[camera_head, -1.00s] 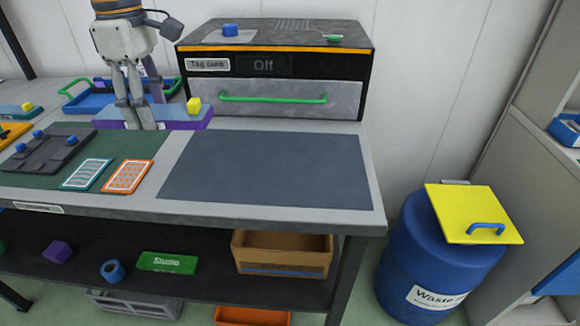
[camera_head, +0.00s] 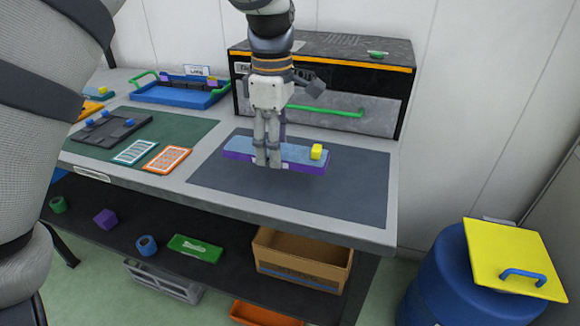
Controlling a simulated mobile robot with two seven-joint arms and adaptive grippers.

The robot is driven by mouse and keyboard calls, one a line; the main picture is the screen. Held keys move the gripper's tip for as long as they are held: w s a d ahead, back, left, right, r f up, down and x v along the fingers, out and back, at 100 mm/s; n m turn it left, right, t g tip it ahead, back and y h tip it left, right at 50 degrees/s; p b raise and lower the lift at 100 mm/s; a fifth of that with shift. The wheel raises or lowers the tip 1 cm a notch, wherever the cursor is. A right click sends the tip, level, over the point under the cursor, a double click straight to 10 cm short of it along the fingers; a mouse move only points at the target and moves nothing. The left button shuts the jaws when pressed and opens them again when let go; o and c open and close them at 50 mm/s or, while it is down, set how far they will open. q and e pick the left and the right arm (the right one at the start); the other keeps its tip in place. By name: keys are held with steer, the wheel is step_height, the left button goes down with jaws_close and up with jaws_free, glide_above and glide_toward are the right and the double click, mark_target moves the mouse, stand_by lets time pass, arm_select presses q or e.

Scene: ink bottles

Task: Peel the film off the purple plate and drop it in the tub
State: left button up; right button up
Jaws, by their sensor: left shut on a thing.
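The purple plate (camera_head: 238,155) lies level over the dark mat on the bench. I cannot tell whether it touches the mat. A light blue film (camera_head: 240,144) covers its top, with a yellow block-like tab (camera_head: 316,152) at the right end. My left gripper (camera_head: 267,162) points down and is shut on the plate near its middle, hiding part of it. The blue tub (camera_head: 440,285) stands on the floor at the lower right, with a yellow lid (camera_head: 512,258) with a blue handle over its top. My right gripper is not in view.
The dark mat (camera_head: 340,195) is clear around the plate. Behind it stands a black oven-like box (camera_head: 400,60) with a green-handled drawer. A blue tray (camera_head: 175,95), a black rack (camera_head: 110,130) and two patterned cards (camera_head: 166,158) are to the left. A cardboard box (camera_head: 300,262) sits below.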

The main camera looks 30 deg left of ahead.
mark_target(287, 181)
arm_select(q)
steer(key=shift+w+d+f, duration=0.25)
steer(key=shift+d+f, duration=0.05)
steer(key=shift+f, duration=0.2)
steer(key=shift+w+d+f, duration=0.2)
steer(key=shift+d+f, duration=0.1)
steer(key=shift+f, duration=0.15)
steer(key=shift+w+d+f, duration=0.1)
steer(key=shift+d+f, duration=0.1)
steer(key=shift+f, duration=0.75)
steer(key=shift+w+d+f, duration=0.1)
steer(key=shift+d+f, duration=0.05)
steer(key=shift+f, duration=0.75)
steer(key=shift+s, duration=0.1)
steer(key=shift+f, duration=0.15)
steer(key=o, duration=1.3)
step_height(287, 181, up, 12)
steer(key=shift+r, duration=0.15)
